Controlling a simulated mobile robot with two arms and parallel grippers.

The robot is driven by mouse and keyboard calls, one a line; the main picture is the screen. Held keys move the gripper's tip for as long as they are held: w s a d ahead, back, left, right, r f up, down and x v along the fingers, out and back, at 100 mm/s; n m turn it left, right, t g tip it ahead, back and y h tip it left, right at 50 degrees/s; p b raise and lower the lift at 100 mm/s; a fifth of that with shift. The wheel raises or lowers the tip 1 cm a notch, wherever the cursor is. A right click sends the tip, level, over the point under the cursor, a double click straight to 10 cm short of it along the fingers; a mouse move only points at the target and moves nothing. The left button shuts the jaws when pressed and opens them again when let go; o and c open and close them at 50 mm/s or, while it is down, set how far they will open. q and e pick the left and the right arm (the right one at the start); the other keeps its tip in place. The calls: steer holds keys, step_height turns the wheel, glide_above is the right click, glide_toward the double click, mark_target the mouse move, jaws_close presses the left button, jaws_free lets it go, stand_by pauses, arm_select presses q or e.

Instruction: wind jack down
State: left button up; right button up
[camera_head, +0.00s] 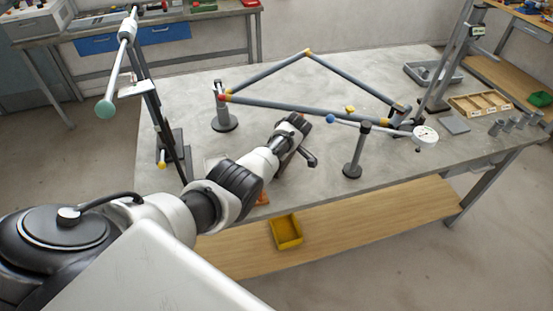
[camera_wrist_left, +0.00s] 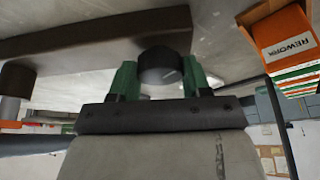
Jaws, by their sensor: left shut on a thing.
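My left gripper (camera_wrist_left: 160,80) has two green fingers, one on each side of a round dark knob (camera_wrist_left: 159,65), and it is shut on this knob. The knob sits at the end of a broad dark bar (camera_wrist_left: 90,42), which looks like a crank arm. At the bar's other end is a dark cylinder (camera_wrist_left: 17,80). In the head view my left arm reaches over the near part of the table, and the gripper (camera_head: 298,122) is just below the frame's long tube. The arm hides most of what it holds there. My right gripper is not in view.
A triangular frame of grey tubes (camera_head: 345,75) stands on posts on the grey table (camera_head: 390,60). A blue-tipped rod (camera_head: 331,118) and a dial gauge (camera_head: 426,135) are close by. A tray (camera_head: 433,76) lies far right. A REWORK box (camera_wrist_left: 285,42) shows in the wrist view.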

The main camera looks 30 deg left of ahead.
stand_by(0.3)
arm_select(q)
steer(key=o, duration=0.9)
steer(key=shift+r, duration=0.1)
steer(key=v, duration=1)
steer(key=shift+w+r, duration=0.1)
steer(key=shift+r, duration=0.25)
